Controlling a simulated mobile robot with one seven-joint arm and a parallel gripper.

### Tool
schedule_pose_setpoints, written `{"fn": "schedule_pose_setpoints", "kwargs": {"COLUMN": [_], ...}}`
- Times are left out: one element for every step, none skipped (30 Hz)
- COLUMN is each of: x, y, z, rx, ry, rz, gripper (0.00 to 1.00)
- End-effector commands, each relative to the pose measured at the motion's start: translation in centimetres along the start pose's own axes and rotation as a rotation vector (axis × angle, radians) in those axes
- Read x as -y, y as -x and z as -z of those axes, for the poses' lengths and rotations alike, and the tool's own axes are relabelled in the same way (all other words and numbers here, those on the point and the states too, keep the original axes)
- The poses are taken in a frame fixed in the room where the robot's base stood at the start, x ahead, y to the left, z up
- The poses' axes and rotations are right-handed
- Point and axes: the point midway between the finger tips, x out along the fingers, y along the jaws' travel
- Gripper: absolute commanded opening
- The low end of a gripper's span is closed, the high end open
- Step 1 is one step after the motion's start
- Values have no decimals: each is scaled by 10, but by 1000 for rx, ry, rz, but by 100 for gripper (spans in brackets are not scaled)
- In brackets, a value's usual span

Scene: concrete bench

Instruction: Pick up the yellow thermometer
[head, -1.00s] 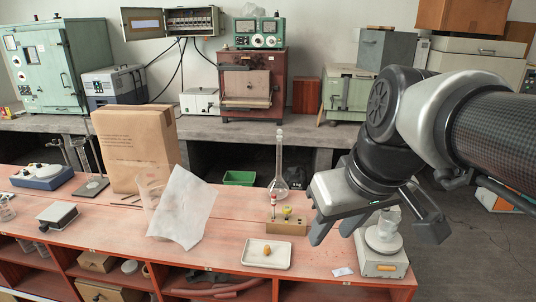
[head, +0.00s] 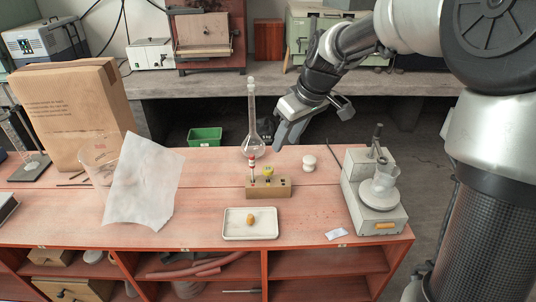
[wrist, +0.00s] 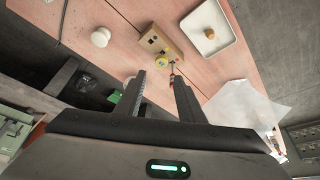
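A wooden block holder (head: 280,188) stands on the red bench, and it also shows in the wrist view (wrist: 172,42). The yellow thermometer (head: 268,172) stands upright in it; its yellow top (wrist: 158,62) shows in the wrist view. A thin red-topped item (head: 251,163) stands in the holder's left end. My gripper (head: 313,128) is open and empty, above and right of the holder. In the wrist view the gripper (wrist: 158,92) has its fingers apart, with the yellow top beyond the gap and the red-topped item near the right finger.
A white tray (head: 233,234) with an orange-brown piece lies in front. A white knob-shaped item (head: 308,163) and a balance (head: 374,222) with a beaker stand right. A paper sheet (head: 145,190) leans at left.

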Motion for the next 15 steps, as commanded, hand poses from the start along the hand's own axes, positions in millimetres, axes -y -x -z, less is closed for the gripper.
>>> {"fn": "schedule_pose_setpoints", "kwargs": {"x": [2,2,2,2,2,2,2,2,2,2,2,3,3,2,2], "y": [-12,-18,-27,-34,-41,-49,-56,-63,-71,-77,-82,-89,-94,-97,-102], "z": [-1,-1,-1,-1,-1,-1,-1,-1,-1,-1,-1,-1,0,0,0], "rx": [2,3,3,4,3,4,3,4,3,4,4,3,3,3,2], "ry": [1,1,1,1,1,1,1,1,1,1,1,1,0,0,0], "rz": [5,6,6,6,6,6,5,6,5,5,5,4,5,4,3], "gripper": [35,35,35,35,35,35,35,35,35,35,35,35,35,35,35]}}
